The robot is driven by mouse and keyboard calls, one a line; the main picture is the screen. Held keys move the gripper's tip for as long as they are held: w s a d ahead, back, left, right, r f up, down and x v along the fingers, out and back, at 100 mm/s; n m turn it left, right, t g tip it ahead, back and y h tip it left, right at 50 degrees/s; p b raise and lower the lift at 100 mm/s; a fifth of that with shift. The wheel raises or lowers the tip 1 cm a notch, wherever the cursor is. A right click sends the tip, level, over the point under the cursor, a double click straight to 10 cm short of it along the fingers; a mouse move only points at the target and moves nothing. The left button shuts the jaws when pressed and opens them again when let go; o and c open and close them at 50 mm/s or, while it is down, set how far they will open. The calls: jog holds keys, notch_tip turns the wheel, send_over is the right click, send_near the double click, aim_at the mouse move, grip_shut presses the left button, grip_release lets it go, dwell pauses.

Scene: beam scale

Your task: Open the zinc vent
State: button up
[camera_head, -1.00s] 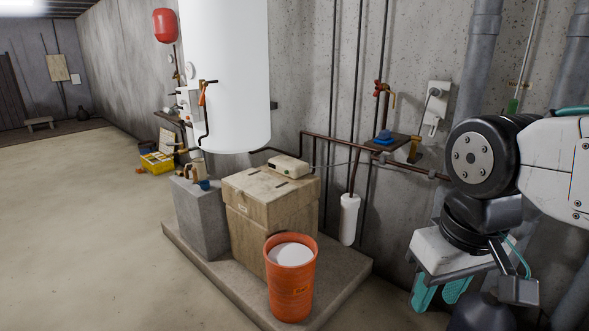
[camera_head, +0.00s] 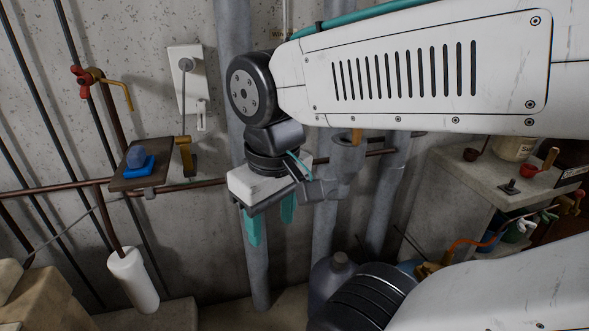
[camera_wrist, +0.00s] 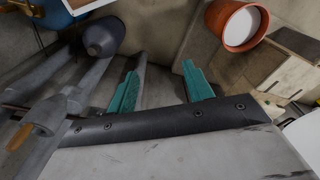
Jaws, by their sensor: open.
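No part is clearly marked as the zinc vent. The likeliest is a grey metal pipe (camera_head: 345,160) with a collar and a short wooden handle (camera_head: 357,136), partly behind my arm in the head view. In the wrist view a wooden handle (camera_wrist: 20,137) sits on grey pipework (camera_wrist: 75,95) at the left. My gripper (camera_head: 270,222) hangs with its teal fingers pointing down, in front of the wall pipes and left of that handle. In the wrist view the fingers (camera_wrist: 160,70) are apart with nothing between them. Whether the vent is open or shut I cannot tell.
A small shelf (camera_head: 152,181) with a blue item and a white cylinder (camera_head: 132,279) are at the left. A counter (camera_head: 482,181) with pots and taps stands at the right. A grey jug (camera_head: 332,275) is below. An orange bucket (camera_wrist: 243,25) shows in the wrist view.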

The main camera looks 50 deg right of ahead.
jog(key=w+d+f+m+t+h, duration=0.1)
jog(key=w+d+f+m+t, duration=0.1)
jog(key=w+d+f, duration=0.8)
jog(key=w+d+f+m+t+h, duration=0.2)
jog(key=w+d+f, duration=0.4)
jog(key=d+f, duration=0.8)
jog(key=w+d+f+m+t+h, duration=0.1)
jog(key=w+d+f+m+t, duration=0.1)
jog(key=w+d+f, duration=0.9)
jog(key=w+d+r+t+h, duration=0.2)
jog(key=w+d, duration=0.1)
jog(key=w+d+r+t+h, duration=0.1)
jog(key=w+d+r+t, duration=0.1)
jog(key=d+t, duration=0.1)
jog(key=w+d+r+t+h, duration=0.2)
jog(key=w+d+t, duration=0.1)
jog(key=shift+w+h, duration=0.3)
